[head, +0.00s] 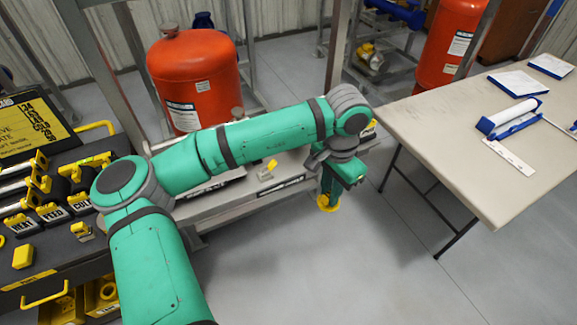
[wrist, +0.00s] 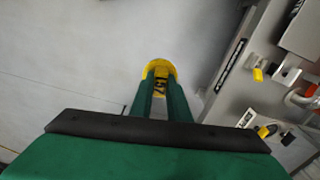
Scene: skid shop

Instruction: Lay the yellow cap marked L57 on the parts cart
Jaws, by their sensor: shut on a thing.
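My gripper (head: 328,197) reaches out past the skid's edge and points down over the bare floor. It is shut on a yellow cap (head: 327,204), which hangs below the fingers. In the wrist view the cap (wrist: 160,70) sits between the two green fingertips (wrist: 162,88). A dark marking shows on it, which seems to end in 57; the rest is hard to read. The parts cart (head: 60,262), with a dark top, stands at the left, well away from my gripper. My arm hides part of its right side.
A yellow block (head: 23,256), black holders labelled HEAT, FEED and COLD, and a sign (head: 35,130) are on the cart. The skid (head: 240,205) with a red tank (head: 195,80) stands behind my arm. A beige table (head: 450,120) is at the right. The floor between is clear.

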